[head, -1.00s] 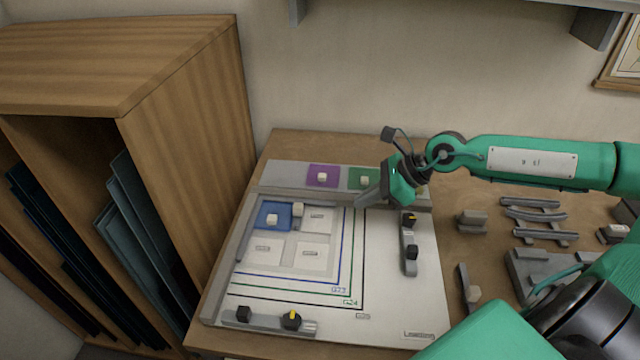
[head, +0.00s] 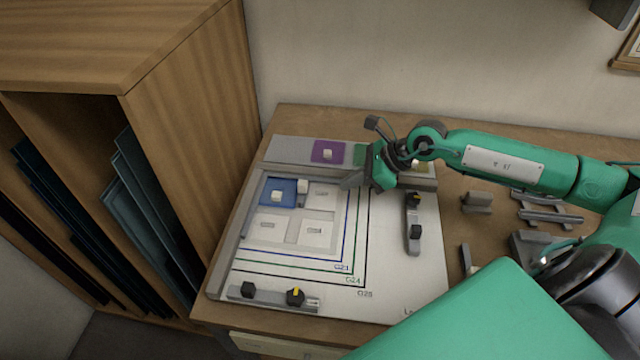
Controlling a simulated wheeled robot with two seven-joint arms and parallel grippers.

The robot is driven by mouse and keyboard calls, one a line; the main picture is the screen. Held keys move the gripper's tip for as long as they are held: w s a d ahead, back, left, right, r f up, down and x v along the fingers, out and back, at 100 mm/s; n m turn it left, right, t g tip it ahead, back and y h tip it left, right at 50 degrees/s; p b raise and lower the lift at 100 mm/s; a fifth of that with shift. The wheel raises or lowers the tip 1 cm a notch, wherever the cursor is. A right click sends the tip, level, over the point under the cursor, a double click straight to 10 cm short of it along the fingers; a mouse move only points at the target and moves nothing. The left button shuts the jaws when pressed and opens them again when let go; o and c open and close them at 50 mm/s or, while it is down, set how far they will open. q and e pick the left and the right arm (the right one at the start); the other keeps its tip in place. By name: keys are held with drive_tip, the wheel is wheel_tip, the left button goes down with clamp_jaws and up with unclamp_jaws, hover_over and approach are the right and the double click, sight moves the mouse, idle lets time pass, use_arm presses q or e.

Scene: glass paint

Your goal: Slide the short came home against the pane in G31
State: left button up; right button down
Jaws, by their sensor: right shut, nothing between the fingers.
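The blue pane (head: 285,185) with a pale knob lies in the upper left cell of the white layout board (head: 400,285). A small upright tan block (head: 302,187) stands at the pane's right edge; it looks like the short came's grip, but the strip under it is hard to make out. Whether it touches the pane I cannot tell. My right gripper (head: 347,181) is shut and empty, low over the board's upper part, to the right of the tan block and apart from it. The printed labels are small; I cannot find G31. My left gripper is out of view.
Grey bars with black knobs lie at the board's right (head: 413,222) and front (head: 272,297). A purple pane (head: 326,152) and a green pane (head: 359,155), partly hidden by my gripper, lie behind. A wooden rack (head: 185,140) stands left. Grey fixtures (head: 477,202) sit right.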

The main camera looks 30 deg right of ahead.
sight(307, 188)
drive_tip(key=p+x, duration=0.1)
drive_tip(key=x, duration=0.3)
drive_tip(key=shift+w+a+f, duration=0.1)
drive_tip(key=shift+w+a, duration=0.05)
drive_tip(key=shift+a, duration=0.05)
drive_tip(key=shift+w+a+p, duration=0.6)
drive_tip(key=shift+a+p, duration=0.05)
drive_tip(key=shift+a, duration=0.15)
drive_tip(key=shift+w+a+f+p, duration=0.1)
drive_tip(key=shift+w+a+p, duration=0.25)
drive_tip(key=shift+w+a, duration=0.3)
drive_tip(key=shift+s+a, duration=0.1)
drive_tip(key=shift+w+a+f+b, duration=0.1)
drive_tip(key=shift+w+a+b, duration=0.4)
drive_tip(key=shift+a+b, duration=0.15)
drive_tip(key=shift+w+a, duration=0.2)
drive_tip(key=shift+a, duration=0.05)
